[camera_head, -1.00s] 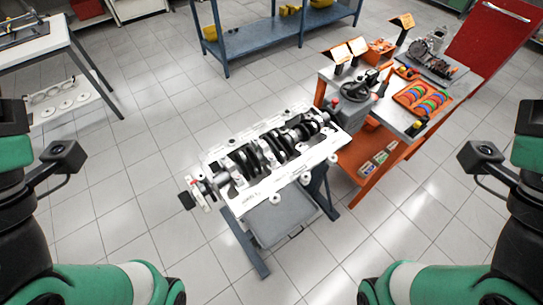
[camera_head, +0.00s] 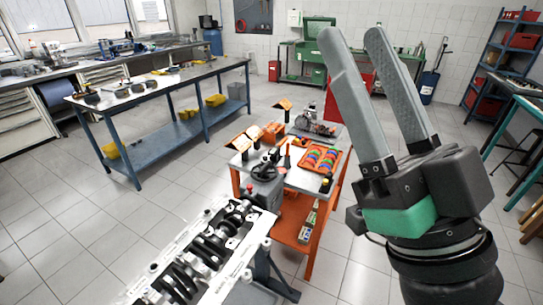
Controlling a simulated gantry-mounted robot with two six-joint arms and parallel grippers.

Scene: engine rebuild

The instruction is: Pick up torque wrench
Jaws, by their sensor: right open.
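My right gripper (camera_head: 352,40) is raised large at the right of the head view, with its two long grey fingers pointing up and apart. It is open, with nothing between the fingers. It appears in front of the area right of the orange tool cart (camera_head: 303,181). My left gripper is out of view. I cannot make out a torque wrench for certain. Small tools lie on the cart top and on the blue workbench (camera_head: 160,84), too small to tell apart.
An engine block with its crankshaft (camera_head: 205,250) is on a stand at the lower front. An orange tray of colored rings (camera_head: 320,158) lies on the cart. A green machine (camera_head: 318,45) stands at the back wall. Tiled floor is clear left of the cart.

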